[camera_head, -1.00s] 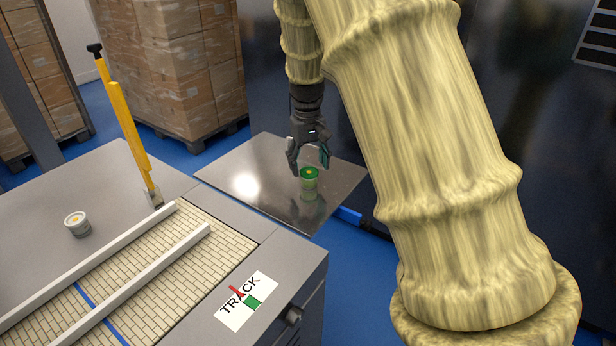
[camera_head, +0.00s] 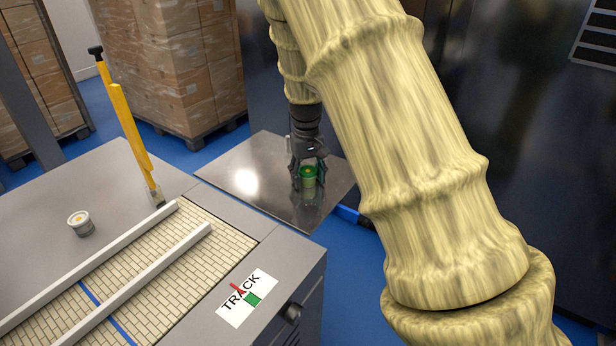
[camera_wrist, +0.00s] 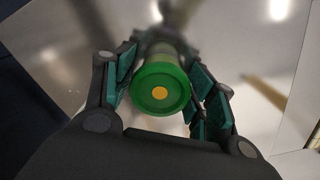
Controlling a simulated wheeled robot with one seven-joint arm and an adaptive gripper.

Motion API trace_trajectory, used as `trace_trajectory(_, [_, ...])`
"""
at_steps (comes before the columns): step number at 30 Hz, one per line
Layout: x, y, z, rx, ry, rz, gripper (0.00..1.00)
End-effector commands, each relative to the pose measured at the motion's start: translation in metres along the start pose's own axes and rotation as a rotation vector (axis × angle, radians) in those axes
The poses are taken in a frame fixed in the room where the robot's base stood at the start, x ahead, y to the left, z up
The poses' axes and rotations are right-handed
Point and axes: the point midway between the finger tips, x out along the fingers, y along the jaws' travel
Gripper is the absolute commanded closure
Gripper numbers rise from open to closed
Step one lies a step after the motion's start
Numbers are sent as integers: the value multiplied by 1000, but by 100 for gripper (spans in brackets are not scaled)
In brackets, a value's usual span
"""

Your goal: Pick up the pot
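In the wrist view the pot's green lid (camera_wrist: 160,90) lies between the finger pads of my gripper (camera_wrist: 163,70), with a small gap beside the lid at the right. The fingers look open around the pot; contact lower down is hidden.
A yellow post (camera_head: 127,125), white rails and a brick-patterned track (camera_head: 160,265) lie between. Stacked boxes (camera_head: 170,60) stand behind.

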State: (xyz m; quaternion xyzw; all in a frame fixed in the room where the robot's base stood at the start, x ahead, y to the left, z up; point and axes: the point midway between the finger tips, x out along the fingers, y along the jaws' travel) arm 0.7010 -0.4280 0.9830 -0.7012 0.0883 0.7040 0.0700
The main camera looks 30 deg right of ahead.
Motion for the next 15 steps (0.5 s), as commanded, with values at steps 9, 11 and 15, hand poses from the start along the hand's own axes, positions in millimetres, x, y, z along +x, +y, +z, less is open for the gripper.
trace_trajectory(9, [0,0,0,0,0,0,79])
trace_trajectory(11, [0,0,0,0,0,0,79])
trace_trajectory(15, [-2,0,0,0,1,0,79])
